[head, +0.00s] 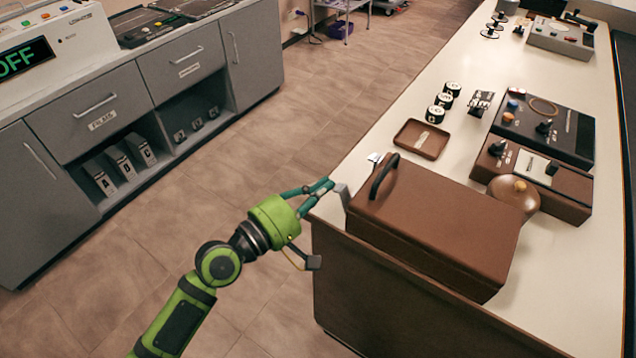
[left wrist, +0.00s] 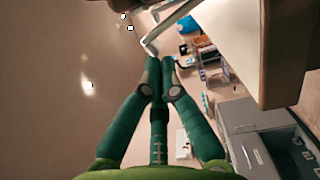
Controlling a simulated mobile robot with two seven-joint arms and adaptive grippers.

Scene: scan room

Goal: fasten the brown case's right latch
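The brown case (head: 440,225) sits on the counter with its lid down and its dark handle (head: 384,176) on the left side. A grey latch (head: 342,194) stands out from that side at the near end of the handle. A paler latch (head: 375,157) shows at the far end. My left gripper (head: 328,184) is beside the near latch, just past the counter edge. In the left wrist view its fingertips (left wrist: 160,64) are together with nothing visible between them. The metal latch (left wrist: 165,27) is just beyond them; contact cannot be told. My right gripper is out of view.
A brown tray (head: 421,139), black-and-white rolls (head: 440,107) and control boxes (head: 545,125) stand behind the case. A round brown lidded object (head: 513,192) is close to its right side. Open floor (head: 270,140) separates the counter from the grey cabinets (head: 190,80).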

